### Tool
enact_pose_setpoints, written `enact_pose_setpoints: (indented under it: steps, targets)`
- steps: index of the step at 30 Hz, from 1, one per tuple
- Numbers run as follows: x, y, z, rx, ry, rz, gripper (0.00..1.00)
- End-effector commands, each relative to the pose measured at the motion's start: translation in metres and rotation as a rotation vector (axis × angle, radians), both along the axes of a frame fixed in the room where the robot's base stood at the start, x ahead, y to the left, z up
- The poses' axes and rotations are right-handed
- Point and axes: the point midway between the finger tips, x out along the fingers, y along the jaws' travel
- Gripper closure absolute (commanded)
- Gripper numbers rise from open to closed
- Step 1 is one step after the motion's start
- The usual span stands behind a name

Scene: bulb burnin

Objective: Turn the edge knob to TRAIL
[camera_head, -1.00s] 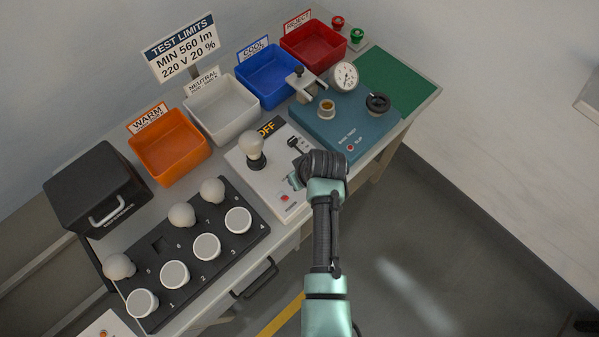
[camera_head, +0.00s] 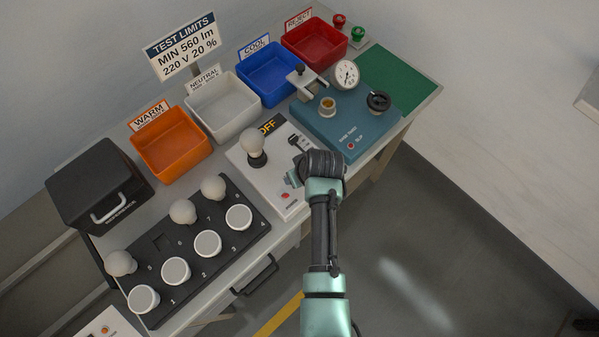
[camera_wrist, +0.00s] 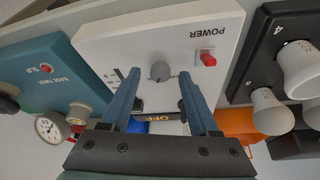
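A grey round knob (camera_wrist: 160,72) with a pointer is on the white face of the test unit (camera_wrist: 205,28), which carries the word POWER and a red switch (camera_wrist: 207,58). Small marks sit left of the knob in the wrist view; I cannot read TRAIL among them. My gripper (camera_wrist: 159,76) is open, with one finger on each side of the knob in the picture. I cannot tell whether the fingertips touch it. In the head view my gripper (camera_head: 293,178) is at the unit's front side, and the wrist hides the knob.
A bulb (camera_head: 253,143) stands on the unit beside an OFF display (camera_head: 270,124). The black bulb rack (camera_head: 215,258) is to the left and the blue base tester (camera_head: 330,125) to the right. Orange (camera_head: 172,165), white, blue and red bins line the back.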

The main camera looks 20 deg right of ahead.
Motion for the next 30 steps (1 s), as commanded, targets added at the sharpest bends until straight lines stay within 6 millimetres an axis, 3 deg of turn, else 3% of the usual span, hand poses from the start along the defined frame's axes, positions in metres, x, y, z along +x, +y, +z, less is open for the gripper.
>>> enact_pose_setpoints:
  steps: [10,24,30]
  targets:
    - [-0.006,-0.001,0.013,-0.001,-0.001,0.000,0.39]
    - [-0.037,-0.003,0.089,-0.001,-0.002,0.000,0.39]
    - [-0.046,-0.004,0.112,0.000,-0.001,-0.001,0.39]
